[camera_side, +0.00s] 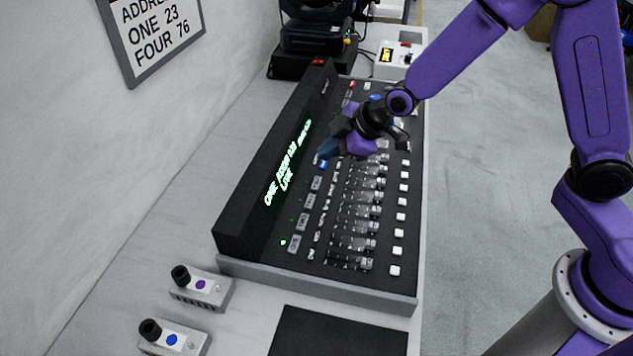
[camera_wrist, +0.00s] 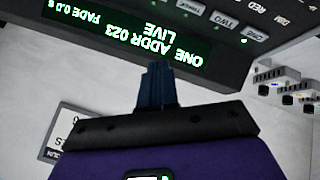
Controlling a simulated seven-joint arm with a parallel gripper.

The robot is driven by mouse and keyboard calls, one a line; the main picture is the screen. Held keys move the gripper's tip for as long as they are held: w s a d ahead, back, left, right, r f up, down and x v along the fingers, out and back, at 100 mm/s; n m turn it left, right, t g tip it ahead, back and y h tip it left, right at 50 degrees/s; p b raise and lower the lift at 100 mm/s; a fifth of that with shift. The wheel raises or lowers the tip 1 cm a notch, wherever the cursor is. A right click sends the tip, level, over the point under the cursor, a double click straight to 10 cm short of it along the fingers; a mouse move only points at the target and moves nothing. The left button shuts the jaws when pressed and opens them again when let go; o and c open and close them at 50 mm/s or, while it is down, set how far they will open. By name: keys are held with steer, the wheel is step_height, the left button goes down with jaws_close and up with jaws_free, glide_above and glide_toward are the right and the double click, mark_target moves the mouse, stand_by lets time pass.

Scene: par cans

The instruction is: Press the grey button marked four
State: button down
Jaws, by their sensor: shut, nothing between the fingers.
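The black console (camera_side: 245,228) carries a row of grey buttons along its display. In the side view the grey button fourth from the near end (camera_side: 316,183) is in line with the button marked ONE (camera_wrist: 257,33) and the one marked TWO (camera_wrist: 228,20), whose lettering reads in the wrist view; its own lettering is too small to read. My gripper (camera_side: 327,150) is shut and empty over the console, beyond that button and near a blue button (camera_side: 323,164). Its closed fingertips (camera_wrist: 157,68) show in the wrist view. I cannot tell whether they touch anything.
The green display (camera_side: 287,165) reads ONE ADDR 023 LIVE. A green light (camera_wrist: 244,41) glows beside ONE. A wall sign (camera_side: 157,32) lists ONE 23 and FOUR 76. Several faders (camera_side: 355,225) fill the console's middle. Two small knob boxes (camera_side: 203,287) stand at the near left.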

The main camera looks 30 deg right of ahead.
steer(key=t, duration=0.1)
glide_above(319, 184)
steer(key=shift+f, duration=0.85)
steer(key=shift+f, duration=0.1)
steer(key=shift+f, duration=4.3)
steer(key=shift+s+f, duration=0.1)
steer(key=shift+f, duration=0.05)
steer(key=shift+f, duration=0.3)
steer(key=shift+f, duration=0.35)
steer(key=shift+r, duration=0.8)
